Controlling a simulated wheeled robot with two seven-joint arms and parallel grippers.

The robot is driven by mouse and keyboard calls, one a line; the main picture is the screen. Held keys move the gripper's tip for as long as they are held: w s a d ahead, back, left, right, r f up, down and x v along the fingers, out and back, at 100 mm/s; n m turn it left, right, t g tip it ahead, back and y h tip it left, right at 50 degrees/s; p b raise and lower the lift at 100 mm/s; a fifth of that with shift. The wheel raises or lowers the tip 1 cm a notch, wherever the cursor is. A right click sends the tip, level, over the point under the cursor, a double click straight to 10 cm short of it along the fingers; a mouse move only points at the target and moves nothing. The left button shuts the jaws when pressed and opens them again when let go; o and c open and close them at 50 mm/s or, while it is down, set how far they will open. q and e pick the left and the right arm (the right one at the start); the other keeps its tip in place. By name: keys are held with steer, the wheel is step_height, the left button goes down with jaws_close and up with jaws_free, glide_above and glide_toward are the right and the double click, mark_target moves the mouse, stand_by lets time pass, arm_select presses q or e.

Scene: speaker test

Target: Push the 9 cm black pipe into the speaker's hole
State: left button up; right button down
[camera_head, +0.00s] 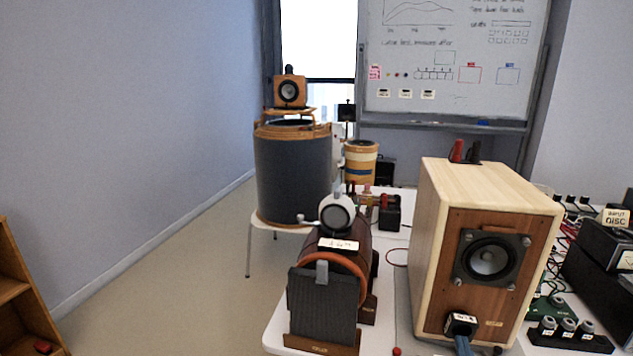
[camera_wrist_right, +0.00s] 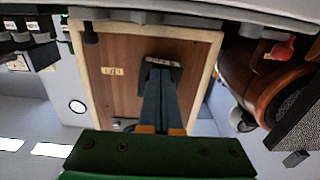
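The speaker (camera_head: 440,225) is a pale wooden box with a brown front and a round black driver (camera_head: 488,258), standing on the table right of centre. A black piece with a white label, which I take for the black pipe (camera_head: 461,323), is against the lower front of the speaker. It also shows in the right wrist view (camera_wrist_right: 148,72). My right gripper (camera_head: 463,341) comes from below, its fingers close together at the pipe; they also show in the right wrist view (camera_wrist_right: 162,97). The hole is hidden behind the pipe, so its depth cannot be told. My left gripper is out of view.
Black boxes (camera_head: 603,243) and small knobbed parts (camera_head: 566,330) crowd the right. A large dark drum (camera_head: 290,175) stands farther back.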

steer(key=shift+w+d+b, duration=0.15)
steer(key=shift+w+b, duration=0.25)
steer(key=shift+w, duration=0.15)
stand_by(0.4)
steer(key=shift+s+r+p, duration=0.1)
steer(key=shift+s+p, duration=0.3)
steer(key=shift+p, duration=0.15)
steer(key=p+v, duration=0.3)
steer(key=v, duration=0.4)
steer(key=shift+p, duration=0.35)
steer(key=shift+s, duration=0.1)
